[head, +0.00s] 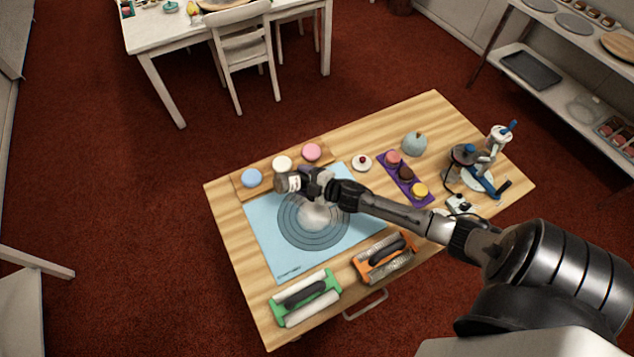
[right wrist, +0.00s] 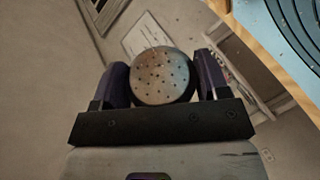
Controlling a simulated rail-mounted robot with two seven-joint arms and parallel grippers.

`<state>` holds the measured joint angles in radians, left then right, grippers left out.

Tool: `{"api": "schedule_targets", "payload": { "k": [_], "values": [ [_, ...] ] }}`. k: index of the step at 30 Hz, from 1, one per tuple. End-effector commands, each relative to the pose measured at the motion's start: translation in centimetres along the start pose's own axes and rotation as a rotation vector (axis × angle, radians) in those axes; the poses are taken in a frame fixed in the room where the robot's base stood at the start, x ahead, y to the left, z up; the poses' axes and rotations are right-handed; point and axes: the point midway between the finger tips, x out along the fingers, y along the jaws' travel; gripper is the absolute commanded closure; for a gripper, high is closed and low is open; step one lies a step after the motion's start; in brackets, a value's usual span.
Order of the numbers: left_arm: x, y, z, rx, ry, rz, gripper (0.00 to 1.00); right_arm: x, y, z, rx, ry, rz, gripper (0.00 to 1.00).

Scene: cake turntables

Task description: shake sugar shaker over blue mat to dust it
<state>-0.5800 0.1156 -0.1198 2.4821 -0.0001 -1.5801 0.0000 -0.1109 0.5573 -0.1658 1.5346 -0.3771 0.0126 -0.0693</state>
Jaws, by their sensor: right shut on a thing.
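The blue mat (head: 262,238) lies on the wooden table and carries dark concentric circles. A whitish patch of sugar (head: 316,216) lies on the circles near their middle. My right gripper (head: 298,184) is shut on the sugar shaker (head: 286,183) above the back part of the mat. The shaker appears tipped onto its side. In the right wrist view, the shaker's round perforated metal lid (right wrist: 163,77) shows between the two dark fingers. My left gripper is in neither view.
Behind the mat, a wooden board (head: 240,190) holds blue, white and pink round items. A purple tray (head: 412,192) with small cakes stands to the right. Green (head: 306,297) and orange (head: 384,258) tool holders lie along the front. A stand with blue-handled tools (head: 487,182) is far right.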

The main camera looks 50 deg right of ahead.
Motion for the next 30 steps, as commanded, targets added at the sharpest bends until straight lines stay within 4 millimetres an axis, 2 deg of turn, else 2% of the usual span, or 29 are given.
{"api": "schedule_targets", "payload": {
  "k": [1,6,7,14,22,30],
  "values": [
    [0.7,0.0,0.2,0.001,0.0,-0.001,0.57,0.6,-1.0,-0.5,0.004,0.003,-0.001,0.63],
    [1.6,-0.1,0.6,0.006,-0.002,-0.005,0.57,2.1,-2.6,-2.1,0.004,0.003,-0.001,0.63],
    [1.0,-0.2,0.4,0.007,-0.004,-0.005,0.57,1.8,-2.4,-2.9,0.004,0.003,-0.002,0.63],
    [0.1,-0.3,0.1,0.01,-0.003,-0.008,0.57,1.3,-3.5,-6.4,0.006,0.002,-0.001,0.63],
    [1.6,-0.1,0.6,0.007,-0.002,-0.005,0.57,-1.1,-7.3,-7.8,0.005,0.001,-0.003,0.63],
    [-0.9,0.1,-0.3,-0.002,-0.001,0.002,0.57,-5.5,-7.1,-9.1,0.004,-0.002,-0.003,0.63]
  ]
}}
